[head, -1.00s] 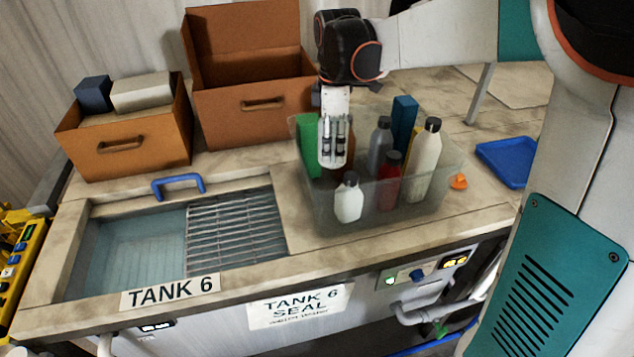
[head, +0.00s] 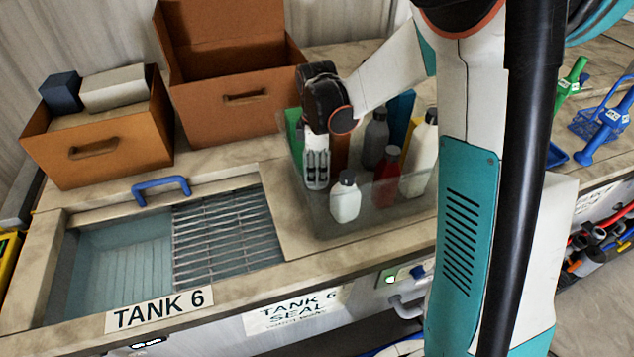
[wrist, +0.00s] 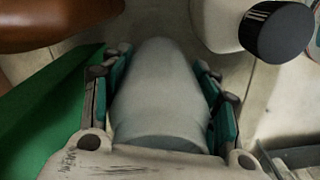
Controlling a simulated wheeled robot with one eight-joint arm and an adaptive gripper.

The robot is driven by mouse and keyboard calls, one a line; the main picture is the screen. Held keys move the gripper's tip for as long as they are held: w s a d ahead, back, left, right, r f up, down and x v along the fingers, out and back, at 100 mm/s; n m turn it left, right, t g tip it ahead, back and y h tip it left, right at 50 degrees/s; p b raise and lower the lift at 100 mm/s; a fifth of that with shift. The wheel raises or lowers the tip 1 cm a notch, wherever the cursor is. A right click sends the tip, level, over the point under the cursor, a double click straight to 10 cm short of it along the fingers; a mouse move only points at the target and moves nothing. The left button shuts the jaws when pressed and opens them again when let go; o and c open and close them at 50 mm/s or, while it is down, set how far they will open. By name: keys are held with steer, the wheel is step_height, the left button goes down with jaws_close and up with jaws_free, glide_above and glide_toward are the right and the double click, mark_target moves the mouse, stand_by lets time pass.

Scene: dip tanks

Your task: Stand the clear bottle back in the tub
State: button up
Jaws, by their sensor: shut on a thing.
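My gripper (head: 316,184) points down inside the left part of the see-through tub (head: 322,226). In the wrist view its fingers (wrist: 158,72) are shut on both sides of a pale, greyish, smooth body, which I take to be the clear bottle (wrist: 160,100). In the head view the fingers hide most of this bottle. Whether its base touches the tub floor cannot be told.
Around the gripper in the tub are a green box (head: 293,128), a brown bottle (head: 340,152), a small white bottle (head: 345,201), a red bottle (head: 387,180), a grey bottle (head: 375,140) and a tall white bottle (head: 424,155). Tank 6 (head: 120,262) lies left.

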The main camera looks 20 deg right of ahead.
steer(key=shift+f, duration=2.8)
steer(key=shift+s, duration=0.1)
steer(key=shift+f+b, duration=0.2)
steer(key=shift+b, duration=0.15)
steer(key=o, duration=1.4)
steer(key=shift+r, duration=0.15)
